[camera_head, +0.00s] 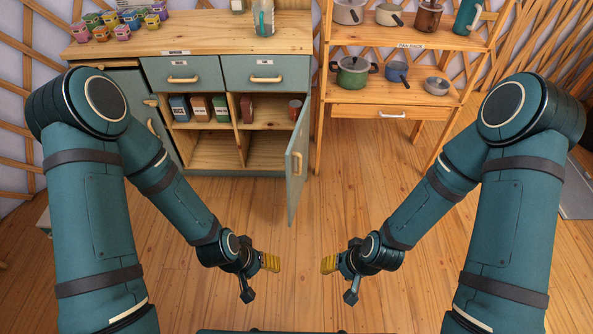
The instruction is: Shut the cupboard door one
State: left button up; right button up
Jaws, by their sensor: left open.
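A grey-blue cupboard door (297,165) with a pale wooden handle stands wide open at the right side of the wooden cupboard (200,42), swung out toward me. The open compartments behind it hold several small boxes and a red can. My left gripper (270,262) is open and empty, low over the floor, in front of the door and apart from it. My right gripper (330,263) is level with it to the right, touching nothing; its yellow fingers show side-on, so its opening is unclear.
Two drawers (181,74) above the compartments are shut. Several colourful small tubs stand on the cupboard top. A wooden shelf rack (399,112) with pots stands to the right of the door. The floor (300,225) between my arms and the furniture is clear.

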aim_at(296, 153)
jog(key=i+l, duration=0.8)
jog(key=l+u, duration=0.05)
